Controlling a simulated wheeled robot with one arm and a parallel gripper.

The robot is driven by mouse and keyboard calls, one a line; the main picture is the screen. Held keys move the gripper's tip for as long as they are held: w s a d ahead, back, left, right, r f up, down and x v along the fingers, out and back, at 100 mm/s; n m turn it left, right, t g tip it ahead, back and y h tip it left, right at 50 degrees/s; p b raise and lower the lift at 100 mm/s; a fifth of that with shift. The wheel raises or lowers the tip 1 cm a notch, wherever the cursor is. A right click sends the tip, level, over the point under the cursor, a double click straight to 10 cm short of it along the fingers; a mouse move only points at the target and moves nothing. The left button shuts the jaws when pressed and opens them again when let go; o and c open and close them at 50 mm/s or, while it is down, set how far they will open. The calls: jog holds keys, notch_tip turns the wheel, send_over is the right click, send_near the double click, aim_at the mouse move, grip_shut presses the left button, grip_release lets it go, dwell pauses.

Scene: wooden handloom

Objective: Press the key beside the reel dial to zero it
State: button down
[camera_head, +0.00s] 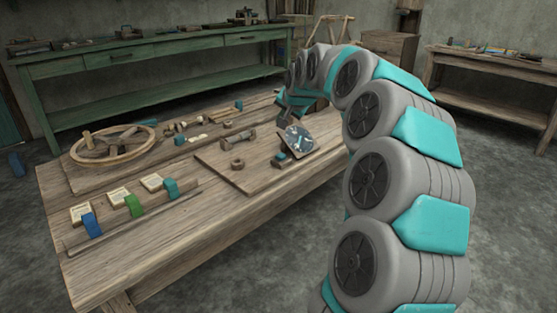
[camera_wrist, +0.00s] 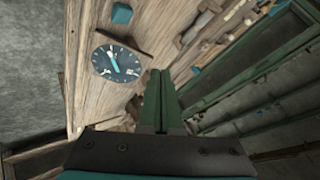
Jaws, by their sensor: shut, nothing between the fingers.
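The reel dial (camera_head: 299,139) is a round dark face with pale marks, tilted on a wooden board on the bench. In the wrist view the dial (camera_wrist: 104,64) shows a light blue hand and white marks. A small teal block, apparently the key (camera_head: 281,156), sits beside the dial; it also shows in the wrist view (camera_wrist: 121,13). My gripper shows in the wrist view (camera_wrist: 160,73) with its two dark green fingers together and empty. The fingers appear to the right of the dial, with the key farther up the picture. I see no contact with the key.
The wooden bench (camera_head: 150,245) carries a spoked wheel (camera_head: 113,143), and blue, green and teal clips (camera_head: 133,206) beside paper cards. A spool (camera_head: 238,140) and a ring nut (camera_head: 238,164) lie near the dial. A green workbench (camera_head: 160,85) stands behind.

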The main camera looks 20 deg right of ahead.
aim_at(281, 157)
jog(key=shift+f, duration=0.1)
jog(key=shift+f+b, duration=1.6)
jog(key=shift+f, duration=2.7)
jog(key=shift+f, duration=0.1)
jog(key=shift+f, duration=0.3)
